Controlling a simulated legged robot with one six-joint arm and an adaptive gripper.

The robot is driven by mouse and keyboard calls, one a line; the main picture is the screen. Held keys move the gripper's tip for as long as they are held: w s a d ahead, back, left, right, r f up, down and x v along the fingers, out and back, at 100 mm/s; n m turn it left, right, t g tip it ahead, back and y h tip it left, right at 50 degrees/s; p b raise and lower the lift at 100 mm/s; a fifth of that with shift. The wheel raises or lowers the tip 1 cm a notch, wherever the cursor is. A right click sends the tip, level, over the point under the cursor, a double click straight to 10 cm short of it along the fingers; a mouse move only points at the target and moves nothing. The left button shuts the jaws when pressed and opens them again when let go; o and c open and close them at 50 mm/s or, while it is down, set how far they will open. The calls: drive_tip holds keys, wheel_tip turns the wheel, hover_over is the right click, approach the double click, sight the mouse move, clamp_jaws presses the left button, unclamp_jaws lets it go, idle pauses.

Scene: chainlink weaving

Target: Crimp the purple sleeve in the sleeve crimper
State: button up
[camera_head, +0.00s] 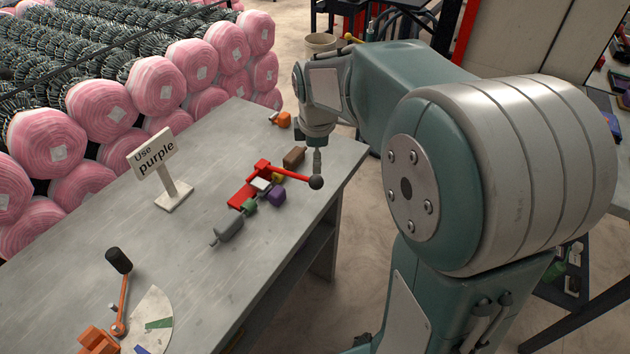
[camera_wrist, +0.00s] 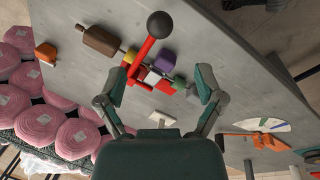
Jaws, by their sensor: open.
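The red sleeve crimper (camera_head: 242,196) lies on the grey table. Its red lever (camera_head: 287,174) slants out over the table edge side and ends in a dark ball knob (camera_head: 316,182). The purple sleeve (camera_head: 277,195) sits beside the lever, close to a white block (camera_head: 261,185); I cannot tell whether it is seated in the crimper. In the wrist view, the purple sleeve (camera_wrist: 164,60) and the knob (camera_wrist: 160,24) show beyond and between my fingertips. My gripper (camera_head: 317,163) is open and empty, above the table near the lever. It also shows in the wrist view (camera_wrist: 163,82).
A brown piece (camera_head: 294,157), a yellow piece (camera_head: 278,177), a green piece (camera_head: 250,206) and a grey piece (camera_head: 228,230) lie around the crimper. A "Use purple" sign (camera_head: 155,160) stands left. An orange lever device (camera_head: 122,300) with a dial is at the near left.

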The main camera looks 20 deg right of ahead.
sight(316, 178)
drive_tip(key=f, duration=0.3)
drive_tip(key=w+f, duration=0.1)
drive_tip(key=f, duration=0.3)
drive_tip(key=w+d+f, duration=0.1)
drive_tip(key=f, duration=0.2)
drive_tip(key=shift+f, duration=0.3)
drive_tip(key=shift+a, duration=0.1)
clamp_jaws()
